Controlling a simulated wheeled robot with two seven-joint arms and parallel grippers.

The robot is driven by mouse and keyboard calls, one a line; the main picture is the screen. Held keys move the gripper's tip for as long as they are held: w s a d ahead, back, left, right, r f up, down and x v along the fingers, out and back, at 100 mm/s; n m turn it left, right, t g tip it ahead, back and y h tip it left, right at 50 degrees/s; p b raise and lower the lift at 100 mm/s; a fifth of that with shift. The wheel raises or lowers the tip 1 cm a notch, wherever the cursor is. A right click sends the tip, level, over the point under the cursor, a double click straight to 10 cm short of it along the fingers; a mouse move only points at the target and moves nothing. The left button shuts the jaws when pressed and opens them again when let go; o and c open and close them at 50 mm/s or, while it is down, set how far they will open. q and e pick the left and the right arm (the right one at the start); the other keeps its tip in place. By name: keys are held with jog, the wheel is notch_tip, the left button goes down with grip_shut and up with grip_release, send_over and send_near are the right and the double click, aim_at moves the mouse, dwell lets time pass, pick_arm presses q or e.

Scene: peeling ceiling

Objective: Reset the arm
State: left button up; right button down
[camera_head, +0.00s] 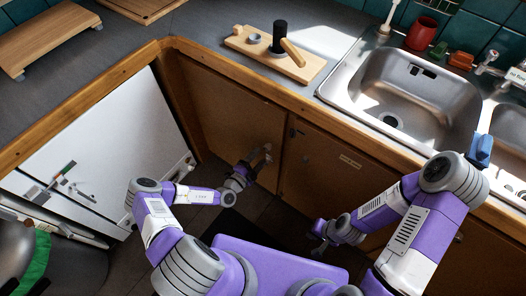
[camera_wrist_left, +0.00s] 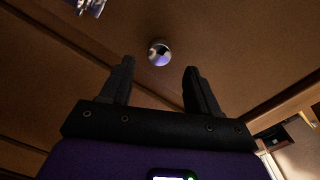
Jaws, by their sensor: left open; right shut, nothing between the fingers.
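My left gripper (camera_head: 262,155) is in front of the brown cabinet door (camera_head: 225,95) below the counter. In the left wrist view its two black fingers (camera_wrist_left: 158,85) are open with nothing between them. A round shiny knob (camera_wrist_left: 159,52) on the brown panel shows beyond the fingertips, apart from them as far as I can tell. My right gripper (camera_head: 318,238) is low in front of the cabinet under the sink, shut and empty. Its fingers are small in the head view.
A wooden board (camera_head: 300,68) with a dark cylinder stands on the counter, left of the steel sink (camera_head: 375,85). A red cup (camera_head: 421,33) stands behind the sink. A white appliance front (camera_head: 110,150) is at the left. The wooden counter edge (camera_head: 225,62) runs above the cabinet doors.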

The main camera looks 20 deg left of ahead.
pick_arm(q)
jog(key=shift+v, duration=1.15)
jog(key=shift+d, duration=0.1)
